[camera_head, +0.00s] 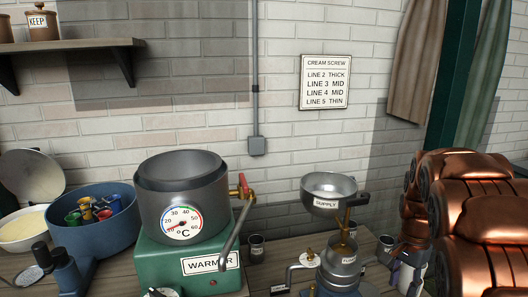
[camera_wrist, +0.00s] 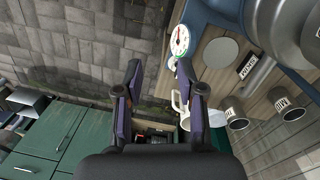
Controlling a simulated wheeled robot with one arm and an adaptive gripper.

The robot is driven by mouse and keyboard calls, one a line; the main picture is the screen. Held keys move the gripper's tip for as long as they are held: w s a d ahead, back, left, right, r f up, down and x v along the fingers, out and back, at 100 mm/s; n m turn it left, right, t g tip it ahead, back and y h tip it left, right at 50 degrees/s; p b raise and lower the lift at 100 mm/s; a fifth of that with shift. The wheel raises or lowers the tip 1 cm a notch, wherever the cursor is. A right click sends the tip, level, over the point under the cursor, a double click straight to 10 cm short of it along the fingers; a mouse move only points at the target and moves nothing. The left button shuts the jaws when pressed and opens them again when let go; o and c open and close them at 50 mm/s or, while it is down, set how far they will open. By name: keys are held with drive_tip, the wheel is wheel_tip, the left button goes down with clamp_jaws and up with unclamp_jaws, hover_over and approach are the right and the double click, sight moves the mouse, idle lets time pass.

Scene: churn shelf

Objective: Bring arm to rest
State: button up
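My gripper (camera_wrist: 160,75) shows in the wrist view with its two dark purple-grey fingers wide apart. Only grey floor shows between the fingertips, and nothing is clasped. A white handled vessel (camera_wrist: 184,104) is partly hidden behind the right finger; I cannot tell whether they touch. In the head view my copper-coloured arm is folded at the right edge, and the gripper's fingers cannot be made out clearly there.
A green warmer (camera_head: 190,262) carries a grey pot (camera_head: 182,205) with a dial. A blue tub (camera_head: 90,232) holds coloured pieces. Metal cups (camera_wrist: 290,106) line the wooden counter. Green cabinets (camera_wrist: 70,135) stand across the floor.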

drive_tip(key=s+a+n+g, duration=0.1)
drive_tip(key=s+a+n, duration=0.35)
drive_tip(key=s, duration=0.55)
drive_tip(key=s+a+n, duration=0.4)
drive_tip(key=s+a, duration=0.2)
drive_tip(key=s, duration=0.5)
drive_tip(key=s+a+n+g, duration=0.1)
drive_tip(key=s+a+n, duration=0.4)
drive_tip(key=s, duration=0.5)
wheel_tip(320, 180, up, 14)
drive_tip(key=w+m+p, duration=0.1)
drive_tip(key=p, duration=1.1)
drive_tip(key=shift+a+t+p, duration=0.3)
drive_tip(key=shift+a+t, duration=0.05)
drive_tip(key=shift+t, duration=0.05)
